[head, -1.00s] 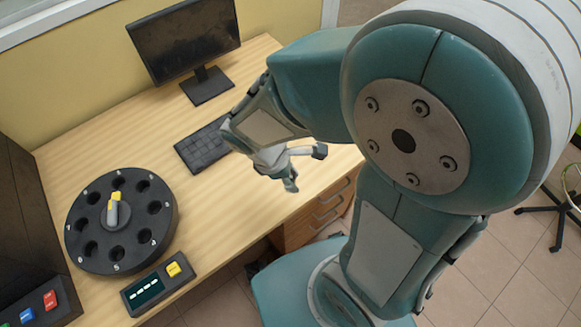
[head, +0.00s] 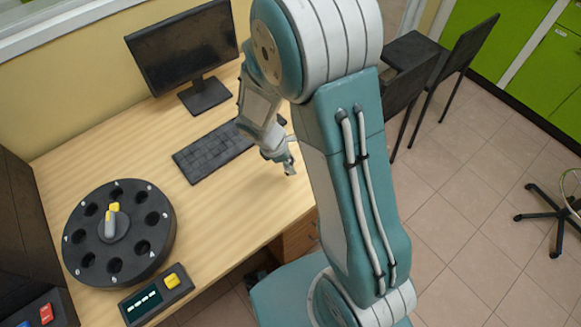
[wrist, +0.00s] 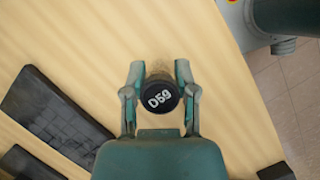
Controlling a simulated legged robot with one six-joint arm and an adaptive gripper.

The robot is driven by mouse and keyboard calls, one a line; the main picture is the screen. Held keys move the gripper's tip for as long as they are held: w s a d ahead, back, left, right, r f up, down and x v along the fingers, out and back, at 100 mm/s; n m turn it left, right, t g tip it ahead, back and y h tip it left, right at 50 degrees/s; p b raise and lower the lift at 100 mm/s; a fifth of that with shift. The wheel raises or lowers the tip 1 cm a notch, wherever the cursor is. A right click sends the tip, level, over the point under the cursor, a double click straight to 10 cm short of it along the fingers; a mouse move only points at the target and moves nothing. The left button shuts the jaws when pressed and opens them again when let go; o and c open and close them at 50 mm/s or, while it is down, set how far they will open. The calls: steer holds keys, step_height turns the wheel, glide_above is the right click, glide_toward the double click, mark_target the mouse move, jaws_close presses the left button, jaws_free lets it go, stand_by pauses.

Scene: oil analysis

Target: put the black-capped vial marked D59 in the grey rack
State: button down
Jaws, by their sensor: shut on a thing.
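The black-capped vial (wrist: 160,97) shows in the wrist view, with D59 in white on its cap. My gripper (wrist: 160,70) is shut on it, one finger on each side of it. The cap faces the wrist camera, and the body below is mostly hidden by it. In the head view my gripper (head: 288,166) is over the desk's right part, right of the keyboard. The vial cannot be made out there. No grey rack can be seen in either view.
A black round carousel (head: 150,252) with numbered holes stands at the desk's left, with a small display box (head: 150,300) in front. A keyboard (head: 212,150) and monitor (head: 185,50) are behind. Dark chairs (head: 425,70) stand right of my arm. The desk between carousel and gripper is clear.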

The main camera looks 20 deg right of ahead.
steer(key=shift+w+d+f, duration=0.15)
steer(key=shift+w+f, duration=0.3)
steer(key=shift+f, duration=1.65)
steer(key=shift+f, duration=0.1)
steer(key=shift+c, duration=2)
jaws_free()
